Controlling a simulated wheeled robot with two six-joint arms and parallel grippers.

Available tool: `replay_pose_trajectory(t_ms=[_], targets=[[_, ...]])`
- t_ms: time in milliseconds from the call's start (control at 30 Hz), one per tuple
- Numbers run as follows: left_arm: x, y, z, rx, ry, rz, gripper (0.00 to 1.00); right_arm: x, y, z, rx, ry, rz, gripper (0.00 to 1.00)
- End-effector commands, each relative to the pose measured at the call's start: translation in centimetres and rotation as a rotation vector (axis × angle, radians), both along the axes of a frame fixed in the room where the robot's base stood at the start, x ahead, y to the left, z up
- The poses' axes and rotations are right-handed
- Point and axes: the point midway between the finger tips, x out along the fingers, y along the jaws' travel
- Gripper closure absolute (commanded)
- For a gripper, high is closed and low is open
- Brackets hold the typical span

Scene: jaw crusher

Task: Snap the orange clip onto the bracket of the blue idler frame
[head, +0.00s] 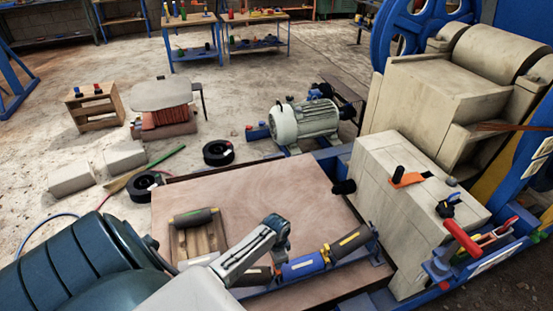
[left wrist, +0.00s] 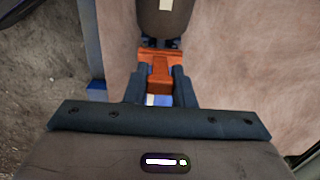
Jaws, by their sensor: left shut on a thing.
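The orange clip (left wrist: 160,72) is between the two dark fingers of my left gripper (left wrist: 162,88) in the left wrist view. My gripper is shut on it. The clip's far end is close to the near end of a dark roller (left wrist: 165,20); whether it touches the bracket there I cannot tell. In the head view my left gripper (head: 277,258) points down over the idler set, and the clip is too small to make out. The set has a blue roller (head: 303,266) and a grey roller (head: 350,243). A blue frame bar (left wrist: 92,45) runs along the left. My right gripper is not in view.
A wooden crate (head: 181,250) with a roller (head: 193,217) stands on the brown board (head: 270,190) left of my gripper. A pale block (head: 375,160) with tools on it stands to the right. The board's middle is clear.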

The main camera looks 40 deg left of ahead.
Motion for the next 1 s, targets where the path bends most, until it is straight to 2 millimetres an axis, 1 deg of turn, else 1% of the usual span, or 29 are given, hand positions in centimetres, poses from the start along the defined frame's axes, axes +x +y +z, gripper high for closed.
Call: replay_pose_trajectory(t_ms=[667,1000], targets=[[0.02,0.00,-0.10,0.000,0.000,0.000,1.00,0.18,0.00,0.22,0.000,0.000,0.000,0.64],[0.01,-0.02,-0.05,0.000,0.000,0.000,1.00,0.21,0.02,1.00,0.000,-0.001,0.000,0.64]])
